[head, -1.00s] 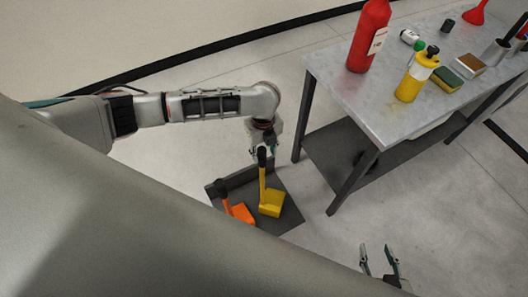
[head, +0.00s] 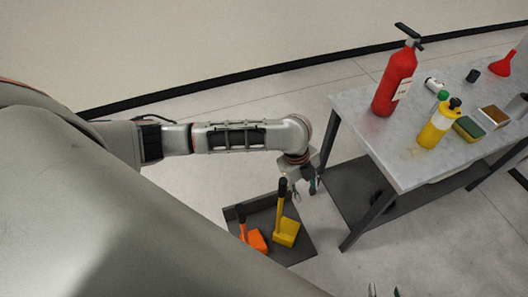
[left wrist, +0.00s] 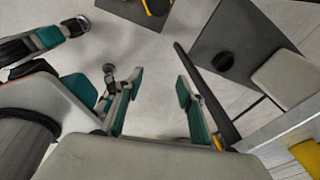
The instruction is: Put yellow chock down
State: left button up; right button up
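The yellow chock (head: 287,232) sits in a dark grey tray (head: 297,254) on the floor in the head view, its handle with a black end standing up. An orange chock (head: 255,241) lies left of it in the same tray. My left gripper (head: 304,190) is to the right of the handle's top, apart from it. In the left wrist view its fingers (left wrist: 160,82) are spread with only floor between them. A bit of yellow (left wrist: 164,4) shows at the top edge there, by the tray (left wrist: 120,8). My right gripper's spread fingertips (head: 384,291) show at the bottom edge of the head view.
A steel table (head: 385,150) stands right of my left gripper, its near leg (head: 329,142) close by. A dark lower shelf (head: 365,182) is underneath. Floor left of the tray is clear.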

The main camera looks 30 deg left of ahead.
pick_arm(q)
jog(key=s+d+f+n+t+h, duration=0.3)
jog(key=s+d+n+h, duration=0.1)
jog(key=d+n, duration=0.4)
jog(key=s+a+f+n+t+y, duration=0.1)
jog(key=s+a+n+t+y, duration=0.1)
jog(key=s+a+n, duration=0.3)
jog(key=s+a+f+n+t+y, duration=0.1)
jog(key=s+a+n+t, duration=0.3)
jog(key=a, duration=0.6)
jog(key=shift+s+a+f+n+t+y, duration=0.35)
jog(key=shift+s+n+y, duration=0.15)
jog(key=shift+s+n, duration=0.45)
